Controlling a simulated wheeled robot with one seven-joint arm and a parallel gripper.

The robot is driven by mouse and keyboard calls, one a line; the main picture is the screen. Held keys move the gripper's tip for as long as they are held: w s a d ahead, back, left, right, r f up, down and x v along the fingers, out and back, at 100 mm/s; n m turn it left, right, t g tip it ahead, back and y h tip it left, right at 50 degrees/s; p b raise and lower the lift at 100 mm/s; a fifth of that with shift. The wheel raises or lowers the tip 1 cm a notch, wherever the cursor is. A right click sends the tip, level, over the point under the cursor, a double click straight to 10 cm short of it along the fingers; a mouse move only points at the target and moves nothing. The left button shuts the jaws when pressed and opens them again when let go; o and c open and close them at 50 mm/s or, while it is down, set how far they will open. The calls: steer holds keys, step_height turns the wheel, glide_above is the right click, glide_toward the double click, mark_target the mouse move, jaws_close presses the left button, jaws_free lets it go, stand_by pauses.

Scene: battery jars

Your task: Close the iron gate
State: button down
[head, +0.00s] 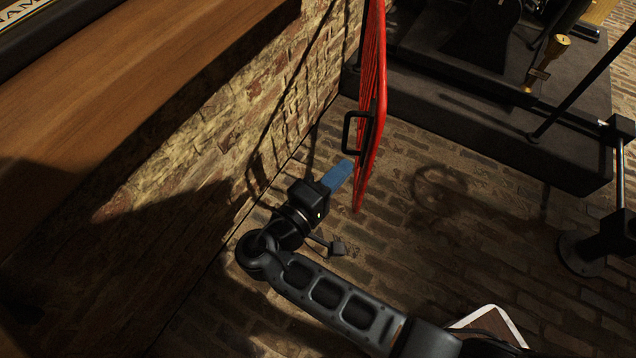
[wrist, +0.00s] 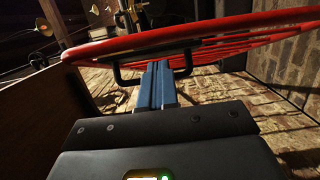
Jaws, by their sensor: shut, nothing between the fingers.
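The red iron gate (head: 374,95) stands open, seen nearly edge-on in the head view, jutting out from near the brick wall. Its black bar handle (head: 347,133) sticks out on the left face. My gripper (head: 347,165) is just below the handle, its blue fingers together and empty, pointing towards the gate. In the wrist view the gate's red rail (wrist: 215,30) crosses the top. The black handle (wrist: 124,78) shows on both sides of the blue fingers (wrist: 157,80), which cover its middle. I cannot tell whether the fingers touch it.
The brick wall (head: 245,110) with a wooden ledge (head: 120,90) runs along the left. A dark plinth (head: 480,125) with machinery stands behind the gate. A black post base (head: 583,252) is at the right. The brick floor (head: 460,235) between is clear.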

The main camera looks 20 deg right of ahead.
steer(key=shift+s+d, duration=0.2)
steer(key=shift+d, duration=0.3)
steer(key=shift+s+d, duration=0.15)
steer(key=shift+d, duration=0.3)
